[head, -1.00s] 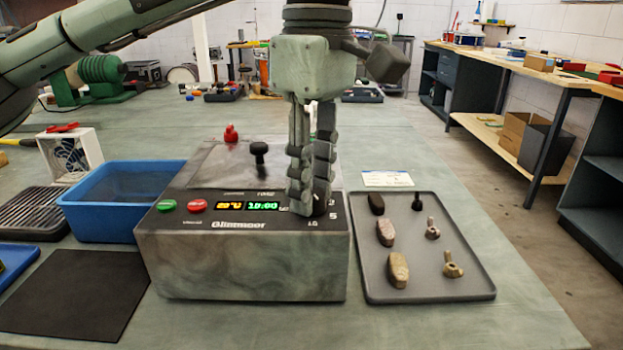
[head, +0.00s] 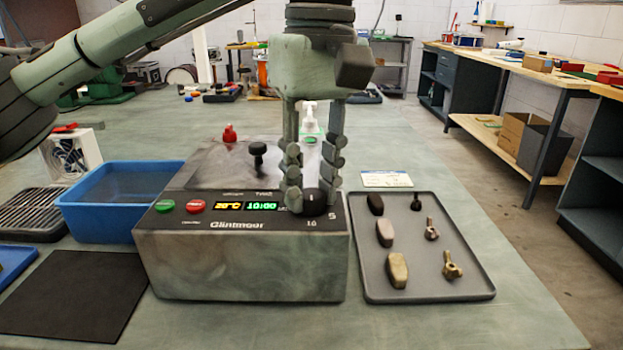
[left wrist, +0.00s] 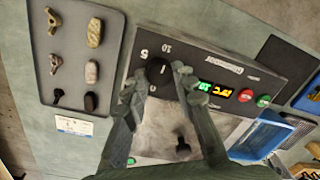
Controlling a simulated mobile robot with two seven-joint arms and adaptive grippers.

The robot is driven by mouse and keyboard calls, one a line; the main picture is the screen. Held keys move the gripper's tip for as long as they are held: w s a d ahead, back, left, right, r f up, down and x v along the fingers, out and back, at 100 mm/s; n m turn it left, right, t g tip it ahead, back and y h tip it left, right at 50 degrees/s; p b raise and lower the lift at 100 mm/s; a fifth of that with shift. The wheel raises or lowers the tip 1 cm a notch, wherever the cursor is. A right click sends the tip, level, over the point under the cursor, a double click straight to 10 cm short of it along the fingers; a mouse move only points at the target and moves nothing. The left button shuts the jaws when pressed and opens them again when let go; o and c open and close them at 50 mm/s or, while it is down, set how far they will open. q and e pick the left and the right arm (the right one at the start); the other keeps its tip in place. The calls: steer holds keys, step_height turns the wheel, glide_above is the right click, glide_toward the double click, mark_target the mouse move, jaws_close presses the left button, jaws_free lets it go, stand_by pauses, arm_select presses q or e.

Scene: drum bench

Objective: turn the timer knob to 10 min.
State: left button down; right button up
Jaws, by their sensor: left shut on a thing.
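The control box (head: 240,268) has a round black timer knob (head: 315,204) at the right of its front panel; it also shows in the left wrist view (left wrist: 157,70). My left gripper (head: 313,196) points down with one finger on each side of the knob and is shut on it. In the left wrist view, a small pale line on the knob appears to face the "10" label; a "5" label sits beside it. The green display (head: 262,206) reads 10:00. My right gripper is not in view.
A black lever (head: 258,152) and a red part (head: 229,134) stand behind the panel.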

mark_target(318, 191)
arm_select(q)
steer(key=c, duration=1.2)
jaws_free()
steer(key=r, duration=1.2)
steer(key=shift+w+d, duration=0.15)
steer(key=shift+d, duration=0.15)
